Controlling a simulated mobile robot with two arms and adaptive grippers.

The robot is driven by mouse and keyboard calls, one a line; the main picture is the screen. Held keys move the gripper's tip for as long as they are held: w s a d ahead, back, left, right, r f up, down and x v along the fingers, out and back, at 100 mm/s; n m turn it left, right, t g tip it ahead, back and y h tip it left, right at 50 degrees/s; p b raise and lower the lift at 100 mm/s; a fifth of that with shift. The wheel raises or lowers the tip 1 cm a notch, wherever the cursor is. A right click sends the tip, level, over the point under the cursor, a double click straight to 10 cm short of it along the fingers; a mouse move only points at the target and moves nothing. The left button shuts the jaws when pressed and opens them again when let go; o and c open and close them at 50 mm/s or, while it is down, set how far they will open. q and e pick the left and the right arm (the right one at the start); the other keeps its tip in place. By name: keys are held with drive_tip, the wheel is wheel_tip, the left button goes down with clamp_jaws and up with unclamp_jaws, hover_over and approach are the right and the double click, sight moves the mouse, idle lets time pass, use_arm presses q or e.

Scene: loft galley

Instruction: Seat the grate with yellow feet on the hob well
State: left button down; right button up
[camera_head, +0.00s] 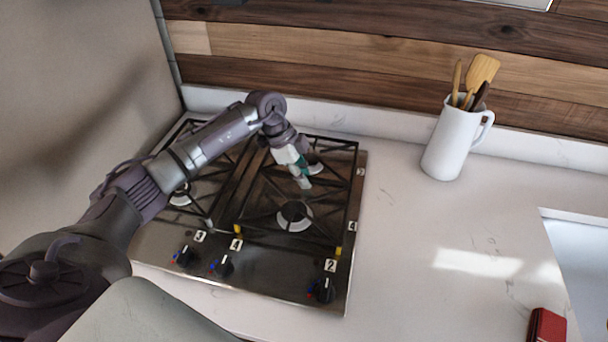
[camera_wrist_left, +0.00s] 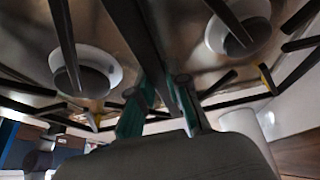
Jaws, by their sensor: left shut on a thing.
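The grate with yellow feet (camera_head: 354,190) is a black bar frame over the right half of the steel hob. Two yellow feet show at its front corners, and yellow also shows in the left wrist view (camera_wrist_left: 267,78). The hob well (camera_head: 262,208) with its burners lies under the bars. My left gripper (camera_head: 304,178) reaches down at the grate's rear middle. It is shut on a grate bar, which runs between its teal fingers in the left wrist view (camera_wrist_left: 160,108). I cannot tell whether the feet touch the hob. My right gripper is in neither view.
Another dark grate (camera_head: 205,215) covers the hob's left half. Numbered knobs (camera_head: 323,290) line the front. A white jug (camera_head: 452,145) with wooden utensils stands at the back right. A red object (camera_head: 546,326) lies near the sink edge.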

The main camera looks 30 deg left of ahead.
use_arm(q)
drive_tip(key=shift+f, duration=0.1)
idle(0.3)
drive_tip(key=c, duration=1.1)
unclamp_jaws()
drive_tip(key=shift+o, duration=0.2)
drive_tip(key=shift+s, duration=0.1)
drive_tip(key=shift+r+p, duration=3.5)
drive_tip(key=shift+r, duration=0.05)
drive_tip(key=shift+f, duration=0.1)
